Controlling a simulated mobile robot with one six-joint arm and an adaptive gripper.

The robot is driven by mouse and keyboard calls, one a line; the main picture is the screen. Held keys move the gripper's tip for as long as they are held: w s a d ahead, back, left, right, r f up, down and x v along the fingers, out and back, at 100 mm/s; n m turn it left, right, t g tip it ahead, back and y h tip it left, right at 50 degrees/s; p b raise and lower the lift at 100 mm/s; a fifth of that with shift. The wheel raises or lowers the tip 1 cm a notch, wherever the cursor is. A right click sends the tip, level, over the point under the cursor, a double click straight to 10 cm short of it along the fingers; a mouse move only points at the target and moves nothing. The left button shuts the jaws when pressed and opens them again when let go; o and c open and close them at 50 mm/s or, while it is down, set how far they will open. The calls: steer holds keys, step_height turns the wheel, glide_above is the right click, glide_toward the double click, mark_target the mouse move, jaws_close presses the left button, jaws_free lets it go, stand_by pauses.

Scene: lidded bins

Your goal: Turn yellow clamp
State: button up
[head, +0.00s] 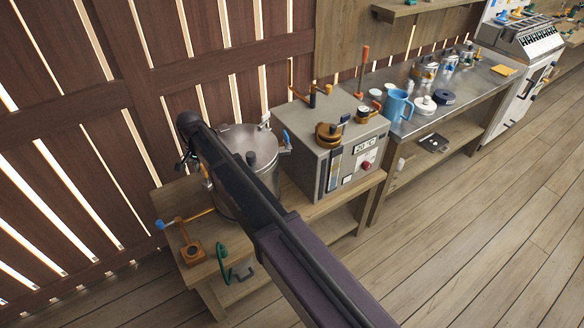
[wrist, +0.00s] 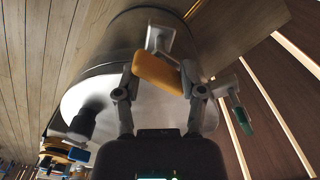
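The yellow clamp (wrist: 157,72) shows in the wrist view on the rim of a round metal lidded bin (wrist: 102,55). Its yellow handle lies slantwise between the fingertips of my gripper (wrist: 158,75). The fingers are spread, one on each side of the handle; whether they touch it is unclear.
In the wrist view a green-handled clamp (wrist: 243,118) is right of my gripper, and a blue handle (wrist: 75,138) is at lower left. In the head view a grey machine (head: 310,150) stands right of the bin. A slatted wooden wall (head: 110,120) is behind.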

steer(key=m, duration=0.2)
steer(key=shift+m, duration=0.3)
steer(key=shift+r, duration=0.2)
step_height(320, 180, up, 14)
steer(key=p, duration=1.4)
steer(key=s+d+f+n+b, duration=0.1)
steer(key=s+d+f+b, duration=0.1)
steer(key=d, duration=0.7)
steer(key=s+d+f+n+b, duration=0.1)
steer(key=s+d+f+b, duration=0.1)
steer(key=d, duration=0.8)
steer(key=s+d+f+n+b, duration=0.1)
steer(key=d+f+b, duration=0.3)
steer(key=d, duration=0.6)
steer(key=shift+s+f+n, duration=0.3)
steer(key=shift+s+f, duration=0.15)
steer(key=shift+s, duration=0.05)
step_height(320, 180, up, 8)
steer(key=n+p, duration=0.6)
steer(key=p, duration=0.2)
glide_above(203, 168)
steer(key=shift+a+r, duration=0.1)
steer(key=shift+r, duration=0.05)
